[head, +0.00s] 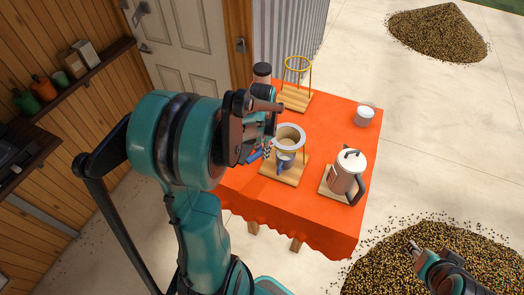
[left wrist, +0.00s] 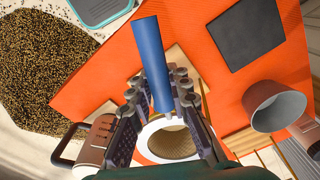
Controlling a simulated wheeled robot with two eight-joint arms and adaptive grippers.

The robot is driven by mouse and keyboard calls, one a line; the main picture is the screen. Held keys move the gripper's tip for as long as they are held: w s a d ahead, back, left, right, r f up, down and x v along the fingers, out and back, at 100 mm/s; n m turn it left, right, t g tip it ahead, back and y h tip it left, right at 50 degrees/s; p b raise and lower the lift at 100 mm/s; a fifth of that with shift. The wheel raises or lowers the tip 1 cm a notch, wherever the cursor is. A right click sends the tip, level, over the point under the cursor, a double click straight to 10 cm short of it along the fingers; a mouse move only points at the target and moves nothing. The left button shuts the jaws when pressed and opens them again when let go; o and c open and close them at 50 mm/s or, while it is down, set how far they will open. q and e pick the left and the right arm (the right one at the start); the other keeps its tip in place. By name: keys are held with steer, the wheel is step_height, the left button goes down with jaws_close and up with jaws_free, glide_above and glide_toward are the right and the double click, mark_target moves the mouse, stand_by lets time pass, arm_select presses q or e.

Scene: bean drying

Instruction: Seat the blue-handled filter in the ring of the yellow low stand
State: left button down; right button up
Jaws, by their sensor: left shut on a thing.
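The filter has a pale rim and brown mesh inside; in the head view it (head: 290,133) is above the low stand's wooden base (head: 291,176), with a blue cup (head: 285,161) beneath. The low stand's ring is hidden by the filter, so I cannot tell whether the rim touches it. My left gripper (head: 264,150) is shut on the filter's blue handle, beside the rim. In the left wrist view the handle (left wrist: 150,50) stands between the fingers, and the filter (left wrist: 172,140) lies just beyond them. My right gripper (head: 414,248) is small at lower right, over the bean pile, away from the table.
A taller yellow ring stand (head: 298,64) is at the back of the orange table (head: 340,115). A dark-lidded jar (head: 262,72) stands left of it. A kettle (head: 348,170) is right of the low stand, with a white cup (head: 365,116) behind. A dark square (left wrist: 264,32) lies on the cloth.

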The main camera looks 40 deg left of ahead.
arm_select(q)
steer(key=shift+f+b, duration=0.6)
stand_by(0.5)
steer(key=shift+r, duration=0.1)
steer(key=c, duration=1.3)
jaws_free()
steer(key=shift+c, duration=0.2)
step_height(320, 180, up, 12)
